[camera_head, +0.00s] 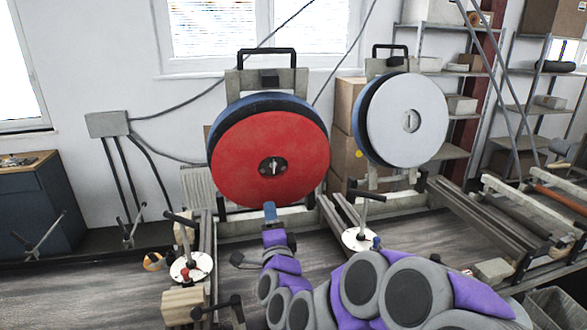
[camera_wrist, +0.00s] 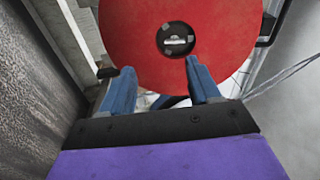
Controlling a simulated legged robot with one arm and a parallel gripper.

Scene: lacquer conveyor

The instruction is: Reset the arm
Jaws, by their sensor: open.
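My gripper (camera_head: 270,212) is in front of the lower edge of a large red disc (camera_head: 270,135) on the machine. In the wrist view my gripper (camera_wrist: 157,82) shows two blue fingers spread apart with nothing between them. The red disc (camera_wrist: 125,35) fills the top of that view, with its dark hub in the middle. The fingertips overlap the disc's lower part in the picture; I cannot tell whether they touch it. My purple and grey arm reaches from the lower right of the head view.
A white disc (camera_head: 408,120) stands on a second mount to the right. Levers on round white bases (camera_head: 191,267) (camera_head: 360,238) stand on both sides of my gripper. A roller conveyor (camera_head: 510,215) and shelves (camera_head: 460,55) are at the right. A blue cabinet (camera_head: 38,210) is at the left.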

